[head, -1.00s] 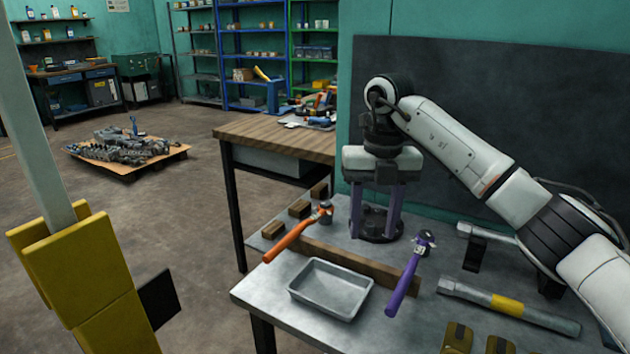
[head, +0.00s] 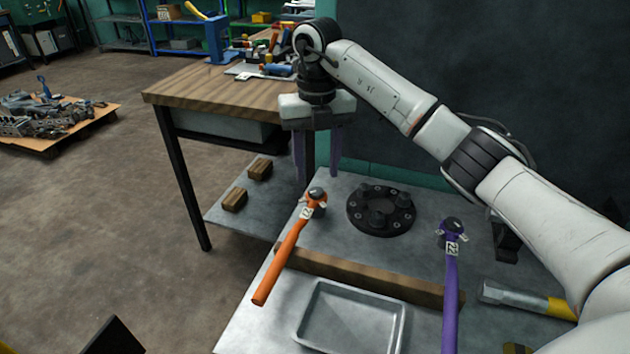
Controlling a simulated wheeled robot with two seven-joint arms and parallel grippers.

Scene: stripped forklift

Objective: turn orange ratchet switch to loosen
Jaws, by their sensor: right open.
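The orange ratchet (head: 283,254) lies on the metal bench, its handle slanting across a wooden bar toward the lower left. Its head (head: 316,196) points away, with a small pale label and lever parts; the exact setting of the switch is too small to tell. My right gripper (head: 317,155) is open and empty, its two purple fingers pointing down just beyond and above the ratchet head, apart from it as far as I can see. My left gripper is not in view.
A purple ratchet (head: 451,280) lies to the right. A black round hub (head: 381,210) stands between the ratchet heads. The wooden bar (head: 360,276) and a grey tray (head: 312,318) are in front. Wooden blocks (head: 234,200) sit at left. A wood-topped table (head: 215,95) stands behind.

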